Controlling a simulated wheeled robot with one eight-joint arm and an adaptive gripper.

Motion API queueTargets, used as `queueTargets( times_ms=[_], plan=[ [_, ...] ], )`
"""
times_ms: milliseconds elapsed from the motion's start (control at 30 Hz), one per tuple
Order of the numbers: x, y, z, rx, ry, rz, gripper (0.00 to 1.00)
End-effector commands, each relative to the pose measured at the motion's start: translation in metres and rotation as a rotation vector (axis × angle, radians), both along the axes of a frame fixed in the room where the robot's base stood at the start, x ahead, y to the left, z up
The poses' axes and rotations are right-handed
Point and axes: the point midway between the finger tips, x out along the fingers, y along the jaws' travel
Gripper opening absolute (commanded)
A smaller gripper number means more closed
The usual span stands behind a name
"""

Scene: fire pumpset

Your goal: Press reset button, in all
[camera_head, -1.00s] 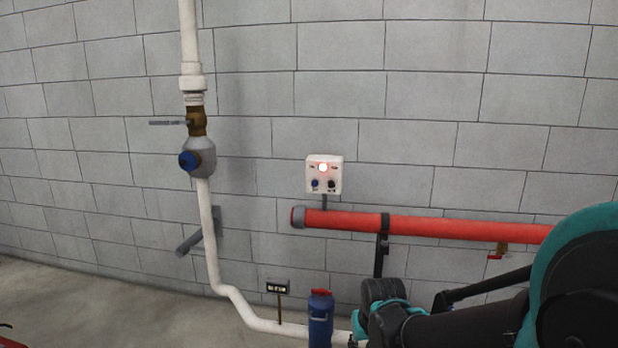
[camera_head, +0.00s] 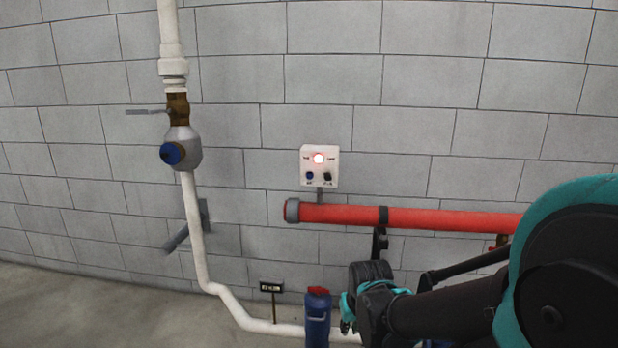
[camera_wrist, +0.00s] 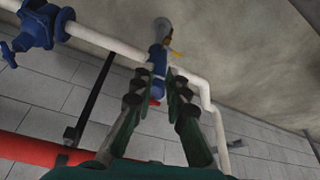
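A small white control box (camera_head: 334,168) is fixed to the block wall in the head view. Below the lamp are a blue button (camera_head: 310,175) at left and a black switch or knob (camera_head: 327,177) at right. The labels are too small to read, so I cannot tell which is reset. My gripper (camera_wrist: 158,76) shows in the wrist view with its two fingers apart and nothing held between them. In the head view my gripper is low, below and right of the box, well apart from it.
A red pipe (camera_head: 345,214) runs along the wall just below the box. A white pipe (camera_head: 192,225) with a valve (camera_head: 183,148) stands at left. A blue bottle-shaped object with a red top (camera_head: 317,320) stands near my gripper. The wall around the box is clear.

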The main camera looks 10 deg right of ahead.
Motion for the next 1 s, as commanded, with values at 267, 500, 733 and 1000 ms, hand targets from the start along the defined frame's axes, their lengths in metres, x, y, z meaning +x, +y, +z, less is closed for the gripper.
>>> queueTargets(
  times_ms=[267, 500, 733, 1000],
  plan=[
    [0.0001, 0.0000, 0.0000, 0.000, 0.000, 0.000, 0.00],
    [0.0001, 0.0000, 0.0000, 0.000, 0.000, 0.000, 0.00],
    [0.0001, 0.0000, 0.0000, 0.000, 0.000, 0.000, 0.00],
    [0.0001, 0.0000, 0.0000, 0.000, 0.000, 0.000, 0.00]
  ],
)
